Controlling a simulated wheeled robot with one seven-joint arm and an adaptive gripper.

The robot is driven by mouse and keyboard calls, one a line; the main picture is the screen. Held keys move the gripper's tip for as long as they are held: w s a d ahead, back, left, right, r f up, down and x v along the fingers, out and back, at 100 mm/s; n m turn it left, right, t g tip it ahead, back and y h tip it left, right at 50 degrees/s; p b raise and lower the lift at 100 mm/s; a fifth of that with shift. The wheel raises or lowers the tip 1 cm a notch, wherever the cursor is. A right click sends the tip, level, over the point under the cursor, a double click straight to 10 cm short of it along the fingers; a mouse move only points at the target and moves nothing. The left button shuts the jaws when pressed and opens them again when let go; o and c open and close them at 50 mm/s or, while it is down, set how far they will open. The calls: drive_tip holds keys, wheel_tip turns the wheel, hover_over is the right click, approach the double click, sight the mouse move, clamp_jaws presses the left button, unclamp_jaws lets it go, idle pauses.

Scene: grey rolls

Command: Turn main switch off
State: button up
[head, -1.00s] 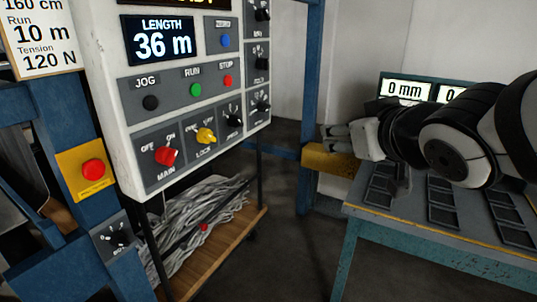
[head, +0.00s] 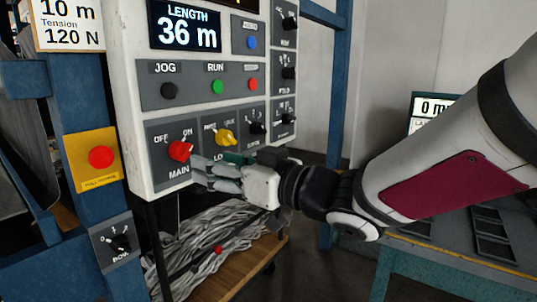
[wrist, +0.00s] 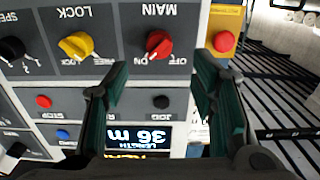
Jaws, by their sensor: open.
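The main switch is a red rotary knob (head: 180,151) low on the white control panel (head: 122,100), labelled OFF, ON and MAIN. Its white mark points toward ON. In the wrist view, which is upside down, the red knob (wrist: 158,44) lies ahead of the gap between my fingers. My gripper (head: 205,174) is open and empty in front of the panel's lower edge, just right of and below the knob. In the wrist view, the two fingers of my gripper (wrist: 162,68) stand apart, with neither seen touching the knob.
A yellow lock knob (head: 226,137) sits right of the main switch. Black, green and red buttons (head: 217,87) are above. A red stop button on a yellow plate (head: 101,157) stands left. Below is a wooden shelf (head: 240,275) with grey strands. A blue-green bench (head: 440,262) is right.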

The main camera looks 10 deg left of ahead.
sight(188, 154)
drive_tip(key=x, duration=0.9)
drive_tip(key=shift+w, duration=0.1)
drive_tip(key=shift+b, duration=0.3)
drive_tip(key=c, duration=1.2)
